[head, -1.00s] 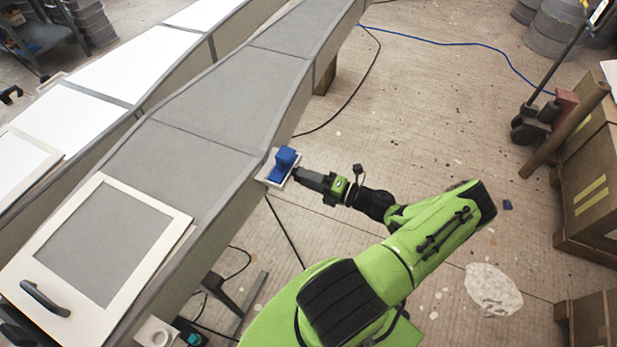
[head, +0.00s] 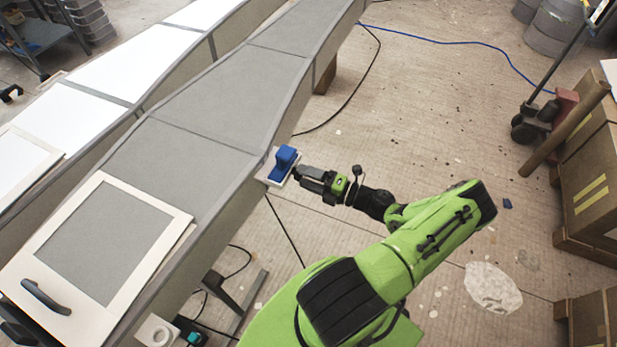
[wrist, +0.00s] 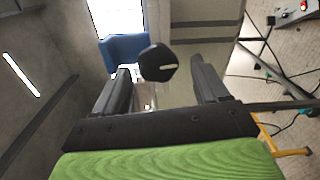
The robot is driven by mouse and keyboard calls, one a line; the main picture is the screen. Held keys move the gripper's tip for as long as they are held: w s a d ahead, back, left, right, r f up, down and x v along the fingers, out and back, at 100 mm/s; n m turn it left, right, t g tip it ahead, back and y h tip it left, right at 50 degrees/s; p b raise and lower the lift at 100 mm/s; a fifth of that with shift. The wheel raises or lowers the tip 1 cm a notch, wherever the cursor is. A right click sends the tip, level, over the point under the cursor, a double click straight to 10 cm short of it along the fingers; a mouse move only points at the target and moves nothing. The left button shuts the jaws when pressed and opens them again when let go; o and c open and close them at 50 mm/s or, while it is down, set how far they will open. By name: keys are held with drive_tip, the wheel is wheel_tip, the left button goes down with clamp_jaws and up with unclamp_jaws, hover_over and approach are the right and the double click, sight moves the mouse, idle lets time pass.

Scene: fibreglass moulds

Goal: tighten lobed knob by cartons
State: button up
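A black lobed knob (wrist: 158,63) with a pale bar mark on its face shows in the wrist view, beside a blue block (wrist: 120,50). In the head view the blue block (head: 285,160) sits on a white plate (head: 278,181) at the right edge of the grey mould (head: 205,130). The knob is hidden there or too small to make out. My gripper (wrist: 160,75) is open, one finger to either side of the knob in the wrist view, with gaps showing. In the head view my gripper (head: 300,173) points at the blue block from the right.
Brown cartons (head: 590,190) stand at the right, with a brown tube (head: 565,130) leaning there. A white frame with a black handle (head: 45,298) lies on the mould's near end. Cables cross the floor. The floor right of my arm is mostly clear.

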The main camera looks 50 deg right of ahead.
drive_tip(key=b+v, duration=0.2)
drive_tip(key=v, duration=1.3)
drive_tip(key=shift+s, duration=0.35)
drive_tip(key=shift+d, duration=0.1)
drive_tip(key=w+a+r+n+g+h, duration=0.1)
drive_tip(key=w+a+r+n+g, duration=0.55)
drive_tip(key=n, duration=0.75)
drive_tip(key=w+a+r+n+g, duration=0.4)
drive_tip(key=a+r+n+g, duration=0.4)
drive_tip(key=n, duration=0.5)
drive_tip(key=s+a+r+n+t+h, duration=0.1)
drive_tip(key=s+a+r+n, duration=0.3)
drive_tip(key=n, duration=0.6)
drive_tip(key=s+a+r+n+t+h, duration=0.2)
drive_tip(key=s+a+r+n+h, duration=0.2)
drive_tip(key=a+r+n, duration=0.4)
drive_tip(key=a+n, duration=0.2)
drive_tip(key=n, duration=0.1)
drive_tip(key=shift+s+r+n, duration=0.15)
drive_tip(key=shift+s+n, duration=0.15)
drive_tip(key=shift+s, duration=0.1)
